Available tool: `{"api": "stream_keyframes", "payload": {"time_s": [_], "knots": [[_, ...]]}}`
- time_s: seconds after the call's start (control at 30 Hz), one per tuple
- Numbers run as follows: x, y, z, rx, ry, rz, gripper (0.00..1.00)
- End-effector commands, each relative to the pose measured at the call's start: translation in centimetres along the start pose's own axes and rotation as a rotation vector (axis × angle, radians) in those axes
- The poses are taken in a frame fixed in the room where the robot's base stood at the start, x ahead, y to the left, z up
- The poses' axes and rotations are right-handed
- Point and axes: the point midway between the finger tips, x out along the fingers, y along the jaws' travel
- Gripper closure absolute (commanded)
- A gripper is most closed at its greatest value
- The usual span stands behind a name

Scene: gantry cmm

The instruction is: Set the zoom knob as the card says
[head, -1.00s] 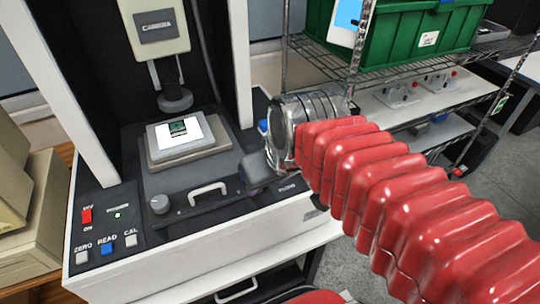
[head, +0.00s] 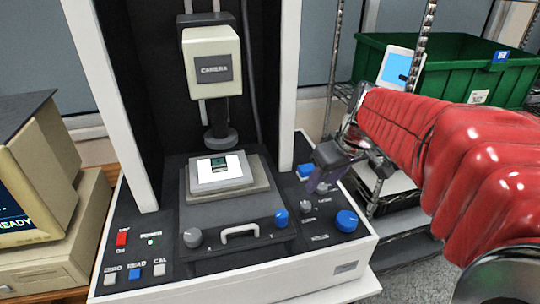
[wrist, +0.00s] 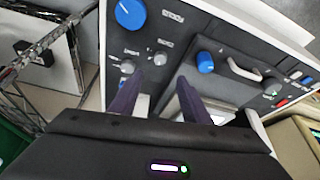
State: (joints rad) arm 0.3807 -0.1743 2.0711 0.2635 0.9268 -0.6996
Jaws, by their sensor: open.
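The machine's front panel carries several knobs. A large blue knob (head: 346,220) is at the right, with small grey knobs (head: 306,207) (head: 321,187) behind it. A smaller blue knob (head: 281,217) is right of the drawer handle and a grey knob (head: 193,237) left of it. The labels are too blurred to show which is zoom. No readable card shows. My gripper (head: 320,180) hangs over the panel's right part, empty. In the wrist view my gripper (wrist: 159,82) has its fingers apart, pointing toward the small grey knobs (wrist: 127,67) (wrist: 160,57), with the large blue knob (wrist: 129,13) beyond.
The camera column (head: 211,64) stands over a stage (head: 229,194). Buttons and a red switch (head: 122,238) are at the panel's left. A computer (head: 35,200) stands left. A wire shelf with a green bin (head: 462,75) and a blue-screened tablet (head: 397,68) is behind my arm.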

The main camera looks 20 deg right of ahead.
Motion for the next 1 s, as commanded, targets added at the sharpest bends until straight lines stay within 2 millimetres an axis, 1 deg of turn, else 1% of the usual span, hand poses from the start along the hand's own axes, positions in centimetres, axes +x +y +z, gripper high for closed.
{"api": "stream_keyframes", "payload": {"time_s": [0.23,0.37,0.47,1.0], "knots": [[0.3,-0.1,0.0,0.000,-0.001,-0.001,0.57],[1.2,-0.1,0.0,0.000,-0.002,-0.002,0.57],[2.4,-0.1,0.1,-0.001,-0.003,-0.002,0.57],[10.5,-0.1,0.1,-0.001,-0.004,-0.002,0.57]]}}
